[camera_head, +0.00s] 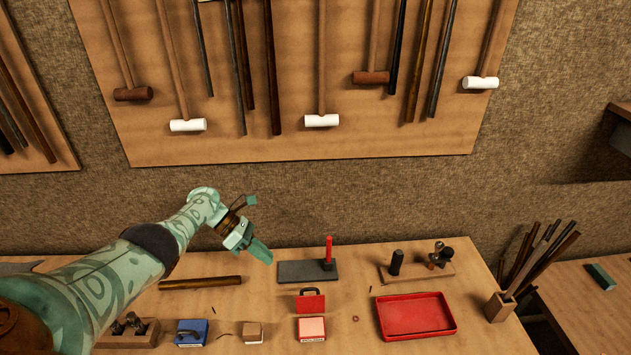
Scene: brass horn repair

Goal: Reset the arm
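My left arm comes in from the left, patterned in pale green. My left gripper (258,245) hangs above the back part of the workbench, left of the dark grey slab. Its fingers point down and to the right. They look close together, but the angle hides whether there is a gap between them. I see nothing clearly held in them. My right arm and gripper are not in this view.
The bench (255,285) carries a brown rod (200,283), a grey slab (298,272) with a red upright handle (329,249), a red tray (415,315) and small blocks. Rods stand in a wooden holder (500,306) at right. Mallets hang on the wall board (290,146).

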